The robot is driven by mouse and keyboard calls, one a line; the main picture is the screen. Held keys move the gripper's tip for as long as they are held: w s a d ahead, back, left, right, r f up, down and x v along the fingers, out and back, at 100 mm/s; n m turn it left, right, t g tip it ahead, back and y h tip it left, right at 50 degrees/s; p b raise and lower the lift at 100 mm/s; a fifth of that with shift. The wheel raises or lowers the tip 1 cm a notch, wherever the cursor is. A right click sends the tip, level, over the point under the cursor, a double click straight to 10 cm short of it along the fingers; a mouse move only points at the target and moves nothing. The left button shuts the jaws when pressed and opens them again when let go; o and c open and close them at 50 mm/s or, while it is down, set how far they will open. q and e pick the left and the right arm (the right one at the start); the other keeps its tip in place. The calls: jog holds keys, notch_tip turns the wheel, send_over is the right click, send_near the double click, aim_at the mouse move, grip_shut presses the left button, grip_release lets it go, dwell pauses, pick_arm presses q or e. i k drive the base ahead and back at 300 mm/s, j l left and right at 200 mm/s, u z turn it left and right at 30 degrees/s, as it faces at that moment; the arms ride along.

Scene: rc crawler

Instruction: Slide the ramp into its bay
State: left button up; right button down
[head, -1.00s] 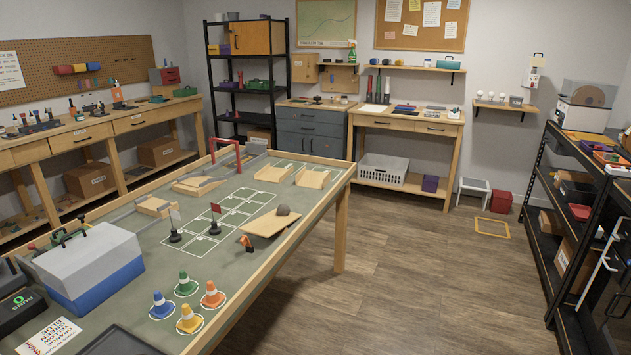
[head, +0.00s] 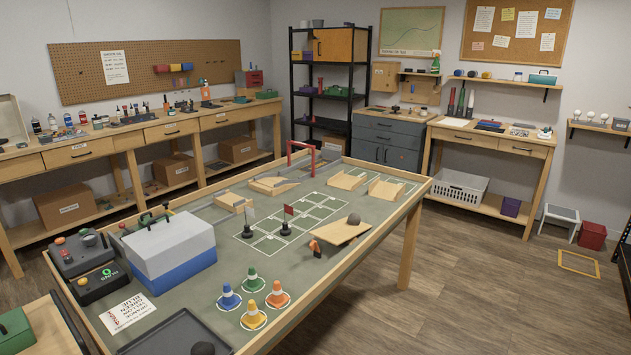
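Several pale wooden pieces stand on the green-topped table, and I cannot tell for certain which is the ramp. A tilted wooden board (head: 338,233) lies at the table's right side, with a grey rock-like lump on it and a small orange-and-black item at its near end. Two wooden tray-like pieces, one (head: 347,181) left of the other (head: 386,190), stand at the far right end. A low wooden piece (head: 233,203) and a longer one (head: 273,186) stand further left. White outlined cells (head: 305,216) mark the table's middle; which one is the bay is unclear. Neither gripper is in view.
A grey and blue box (head: 170,247) stands at the table's left. Several striped cones (head: 254,314) stand at the near side. Two small flags (head: 286,222) and a red arch (head: 302,155) stand upright on the table. Open floor (head: 480,290) lies to the right.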

aim_at(377, 188)
jog(key=i+l+u, duration=0.4)
jog(key=l, duration=0.2)
jog(key=i+l+u, duration=0.4)
jog(key=l, duration=0.35)
